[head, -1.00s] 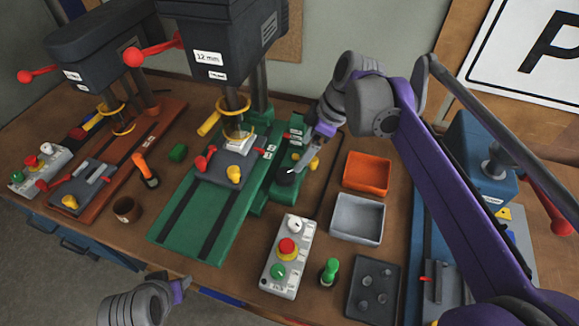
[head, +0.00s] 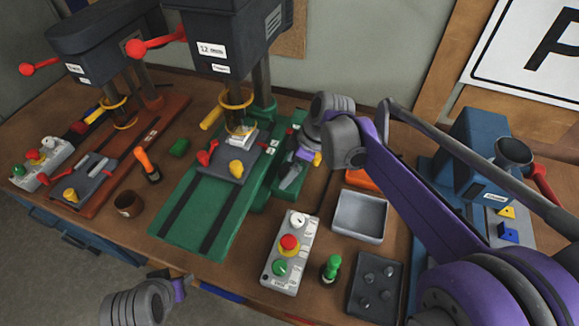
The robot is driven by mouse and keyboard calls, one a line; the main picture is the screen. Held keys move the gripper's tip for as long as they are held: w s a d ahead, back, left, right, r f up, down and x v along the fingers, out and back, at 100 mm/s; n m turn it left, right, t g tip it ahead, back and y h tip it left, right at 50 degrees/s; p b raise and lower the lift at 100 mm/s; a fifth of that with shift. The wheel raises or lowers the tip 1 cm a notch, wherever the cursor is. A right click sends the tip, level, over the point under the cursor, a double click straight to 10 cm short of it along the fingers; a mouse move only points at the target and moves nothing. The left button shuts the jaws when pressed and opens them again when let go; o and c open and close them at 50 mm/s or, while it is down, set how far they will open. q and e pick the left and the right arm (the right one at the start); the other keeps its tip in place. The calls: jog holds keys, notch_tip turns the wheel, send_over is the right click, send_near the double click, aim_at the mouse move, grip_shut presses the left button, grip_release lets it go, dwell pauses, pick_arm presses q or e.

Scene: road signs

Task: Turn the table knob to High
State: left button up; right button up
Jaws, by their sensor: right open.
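The green drill press's base (head: 185,225) carries a side block with small white labels (head: 273,143) too small to read. A yellow handle (head: 318,159) shows just right of the gripper. My left gripper (head: 180,286) is at the bottom left, away from the press, and its fingers are unclear.
A control box (head: 289,252) with a white dial, red and green buttons stands in front. A grey tray (head: 359,216), orange tray (head: 363,179), green-handled stamp-like piece (head: 331,268) and dark plate (head: 376,288) lie right of it. A brown cup (head: 128,205) stands left.

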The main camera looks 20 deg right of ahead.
jog(key=shift+c, duration=0.2)
jog(key=c, duration=1.3)
jog(key=m, duration=0.2)
jog(key=m+t+h, duration=0.1)
jog(key=m, duration=0.1)
jog(key=shift+s+a+m, duration=0.1)
jog(key=shift+s+m, duration=0.05)
jog(key=shift+m, duration=0.15)
jog(key=m+h, duration=0.1)
jog(key=m, duration=0.1)
jog(key=m+t, duration=0.1)
jog(key=m, duration=0.2)
jog(key=shift+h, duration=0.4)
jog(key=shift+m+t, duration=0.3)
jog(key=shift+m, duration=0.1)
jog(key=o, duration=1.3)
